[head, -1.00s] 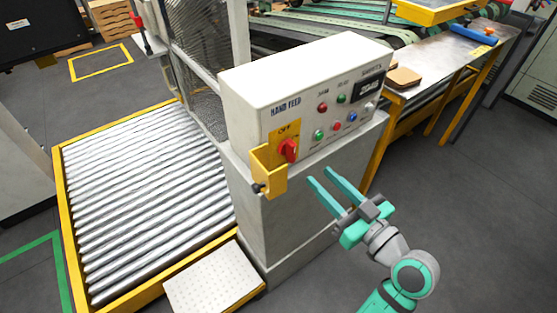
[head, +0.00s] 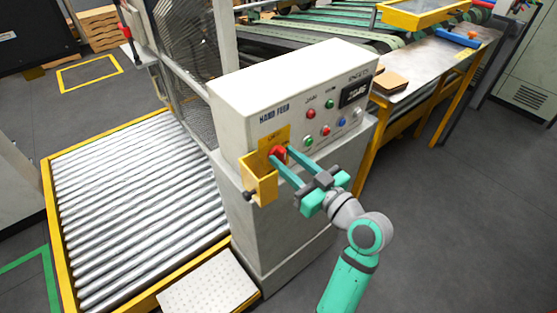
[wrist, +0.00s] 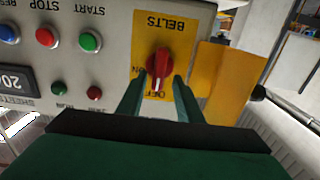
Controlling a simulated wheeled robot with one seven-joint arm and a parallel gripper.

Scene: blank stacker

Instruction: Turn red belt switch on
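The red belt switch (head: 277,152) is a rotary knob on a yellow plate (head: 266,138) at the lower left of the white control panel. In the wrist view, which shows the panel upside down, the red knob (wrist: 159,64) has its white mark toward the OFF label, and BELTS is written on the plate (wrist: 172,24). My gripper (head: 281,154) is at the switch. In the wrist view my gripper (wrist: 160,78) is open, one green finger on each side of the knob. Small gaps seem to show, but contact is hard to tell.
A yellow guard bracket (head: 260,178) juts out beside the switch; it also shows close to one finger in the wrist view (wrist: 218,80). Several buttons and lamps, including a green button (head: 308,141), sit to the right. Open floor (head: 440,220) lies right of the cabinet.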

